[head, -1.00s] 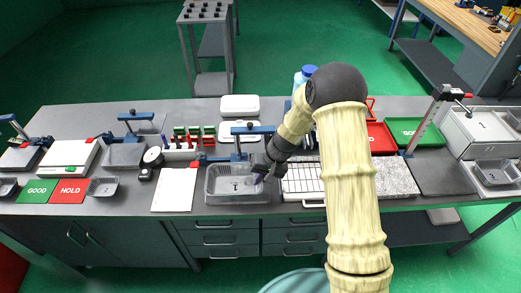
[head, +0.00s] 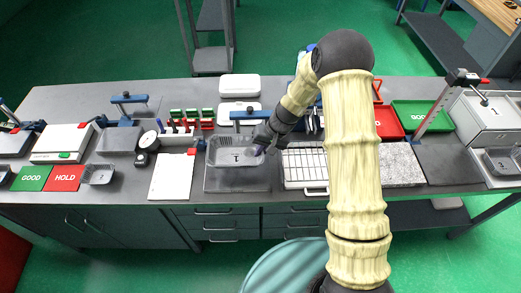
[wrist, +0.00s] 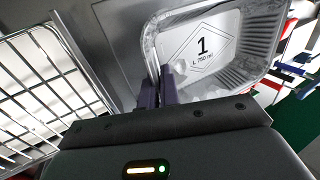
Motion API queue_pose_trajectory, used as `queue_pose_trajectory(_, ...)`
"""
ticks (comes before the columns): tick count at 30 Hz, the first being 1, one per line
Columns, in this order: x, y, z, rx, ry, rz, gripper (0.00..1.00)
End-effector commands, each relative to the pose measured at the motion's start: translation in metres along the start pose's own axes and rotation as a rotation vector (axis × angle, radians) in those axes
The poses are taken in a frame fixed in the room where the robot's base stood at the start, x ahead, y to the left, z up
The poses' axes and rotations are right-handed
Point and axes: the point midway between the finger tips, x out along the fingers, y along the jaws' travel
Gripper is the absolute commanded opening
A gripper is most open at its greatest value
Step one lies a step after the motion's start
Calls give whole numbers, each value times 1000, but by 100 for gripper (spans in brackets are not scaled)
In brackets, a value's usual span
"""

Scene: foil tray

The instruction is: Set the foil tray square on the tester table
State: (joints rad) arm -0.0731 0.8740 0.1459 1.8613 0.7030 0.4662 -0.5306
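The foil tray (head: 236,163), a shallow grey tray marked 1, is over the back part of a grey square plate (head: 237,183) at the table's front middle. A bare strip of plate shows in front of the tray. I cannot tell whether the tray touches the plate or hangs a little above it. My gripper (head: 262,148) is at the tray's right side. In the wrist view, the two purple fingers (wrist: 158,92) are close together on the near wall of the tray (wrist: 205,90), with the wall pinched between them.
A blue clamp arm (head: 252,115) stands just behind the tray. A wire rack (head: 304,168) lies right of the plate, a white sheet (head: 173,177) left. Other small trays, a second blue clamp (head: 130,100) and GOOD and HOLD mats (head: 65,179) are further left.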

Motion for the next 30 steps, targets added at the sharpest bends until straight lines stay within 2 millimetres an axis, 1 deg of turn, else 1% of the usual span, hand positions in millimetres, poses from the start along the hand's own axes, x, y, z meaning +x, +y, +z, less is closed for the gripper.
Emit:
queue_pose_trajectory(15, 46, 19, 0, -2, -2, 0, 0)
queue_pose_trajectory(18, 53, 22, 0, -2, -1, 0, 0)
queue_pose_trajectory(23, 58, 24, 0, -3, -1, 0, 0)
queue_pose_trajectory(30, 57, 24, 0, -3, -1, 0, 0)
